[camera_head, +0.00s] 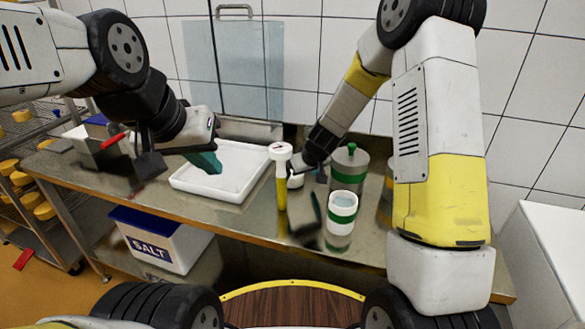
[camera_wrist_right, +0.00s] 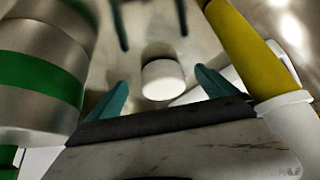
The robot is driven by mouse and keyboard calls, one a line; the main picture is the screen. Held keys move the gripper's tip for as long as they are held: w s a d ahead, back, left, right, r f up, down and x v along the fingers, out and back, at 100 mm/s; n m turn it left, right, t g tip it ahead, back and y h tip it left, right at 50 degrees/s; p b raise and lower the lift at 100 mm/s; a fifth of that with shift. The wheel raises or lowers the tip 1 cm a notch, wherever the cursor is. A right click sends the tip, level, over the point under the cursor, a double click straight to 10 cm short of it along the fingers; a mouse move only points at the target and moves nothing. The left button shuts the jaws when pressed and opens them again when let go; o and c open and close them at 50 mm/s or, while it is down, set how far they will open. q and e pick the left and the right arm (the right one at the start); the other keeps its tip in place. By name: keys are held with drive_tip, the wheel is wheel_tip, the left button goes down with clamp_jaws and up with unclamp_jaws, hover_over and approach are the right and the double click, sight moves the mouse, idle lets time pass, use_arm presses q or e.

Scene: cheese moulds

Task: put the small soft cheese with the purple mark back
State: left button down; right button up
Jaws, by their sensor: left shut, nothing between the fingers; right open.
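A small white cylinder (camera_wrist_right: 162,80), likely the soft cheese, stands on the steel table in the right wrist view. No purple mark shows on the side I see. My right gripper (camera_wrist_right: 160,92) is open, with one teal finger to each side of the cylinder's near end; I cannot tell whether they touch it. My left gripper (camera_head: 207,164) is shut and empty over the white tray (camera_head: 230,190).
A yellow, white-topped tool (camera_head: 281,190) stands left of my right gripper. A salt box (camera_head: 160,240) sits below the table. A rack with yellow cheeses (camera_head: 32,200) is at far left.

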drive_tip(key=shift+w+a, duration=0.25)
drive_tip(key=shift+w, duration=0.2)
drive_tip(key=shift+w+a, duration=0.35)
drive_tip(key=shift+w, duration=0.25)
drive_tip(key=shift+w+a, duration=0.3)
drive_tip(key=shift+w, duration=0.25)
drive_tip(key=shift+x, duration=1.5)
drive_tip(key=shift+w, duration=0.1)
drive_tip(key=c, duration=1)
drive_tip(key=shift+c, duration=0.6)
drive_tip(key=shift+r, duration=0.15)
